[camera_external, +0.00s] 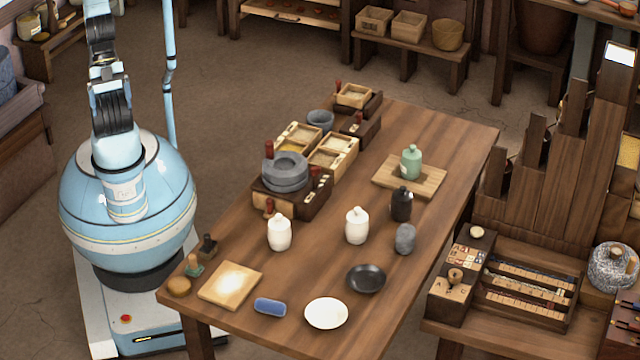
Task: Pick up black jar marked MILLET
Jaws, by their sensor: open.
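A black jar (401,205) stands upright on the wooden table (455,150), right of the table's middle. It has a small lid knob, and I cannot read any marking on it. A white jar (357,226) stands to its left, and a second white jar (279,233) is farther left. A green jar (411,162) stands behind the black jar on a wooden board (385,176). My arm rises at the left and leaves the top of the picture. My gripper is not in view.
A grey stone (405,239) stands just in front of the black jar. A black dish (366,278), a white plate (326,313) and a blue roll (270,307) lie nearer the front. A grey quern (285,172) and wooden boxes line the left side.

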